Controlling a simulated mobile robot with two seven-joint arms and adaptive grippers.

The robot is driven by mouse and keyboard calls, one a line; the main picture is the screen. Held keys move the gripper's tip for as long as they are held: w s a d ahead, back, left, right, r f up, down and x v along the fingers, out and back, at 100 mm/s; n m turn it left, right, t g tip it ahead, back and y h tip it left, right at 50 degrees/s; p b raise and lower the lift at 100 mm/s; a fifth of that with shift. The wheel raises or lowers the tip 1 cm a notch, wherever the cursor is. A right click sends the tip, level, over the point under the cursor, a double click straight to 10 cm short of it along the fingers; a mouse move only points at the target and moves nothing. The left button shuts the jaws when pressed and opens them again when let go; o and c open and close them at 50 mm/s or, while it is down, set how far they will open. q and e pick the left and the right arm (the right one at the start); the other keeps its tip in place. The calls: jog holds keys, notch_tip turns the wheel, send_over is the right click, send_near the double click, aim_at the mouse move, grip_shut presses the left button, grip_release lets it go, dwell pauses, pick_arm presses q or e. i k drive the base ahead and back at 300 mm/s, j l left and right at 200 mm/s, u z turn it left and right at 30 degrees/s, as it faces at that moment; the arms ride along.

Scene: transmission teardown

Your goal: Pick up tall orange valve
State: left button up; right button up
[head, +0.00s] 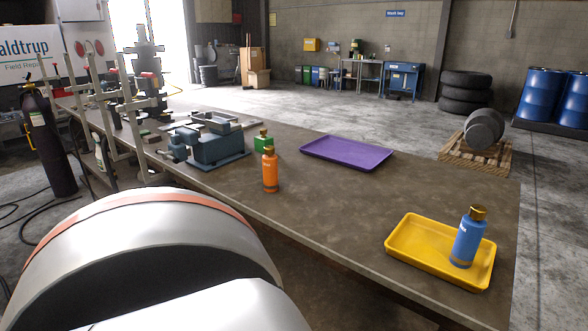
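The tall orange valve (270,171) looks like an orange bottle-shaped cylinder with a darker orange-brown cap. It stands upright on the workbench (330,208), near the bench's front edge. A shorter green bottle-like piece (262,142) with a gold cap stands just behind it. A blue one (468,238) with a gold cap stands upright in the yellow tray (404,255) at the right. Nothing touches the orange valve. Neither gripper shows in the head view.
A large white part of my own body fills the lower left. A purple tray (347,153) lies flat on the bench behind the valve. A blue-grey vise (215,148) stands left of the valve. Bench between the valve and yellow tray is clear.

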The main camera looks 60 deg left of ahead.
aim_at(270, 164)
jog(key=k+j+z, duration=0.1)
jog(key=j+z, duration=0.15)
jog(key=j, duration=0.2)
jog(key=k+j+z, duration=0.1)
jog(key=j+z, duration=0.2)
jog(key=j, duration=0.15)
jog(key=k+j+z, duration=0.1)
jog(key=j, duration=0.2)
jog(key=k+j, duration=0.15)
jog(key=j, duration=0.15)
jog(key=k+j+z, duration=0.15)
jog(key=j, duration=0.2)
jog(key=k+j, duration=0.1)
jog(key=j, duration=0.2)
jog(key=k+j, duration=0.15)
jog(key=j, duration=0.15)
jog(key=k+j, duration=0.1)
jog(key=j, duration=0.2)
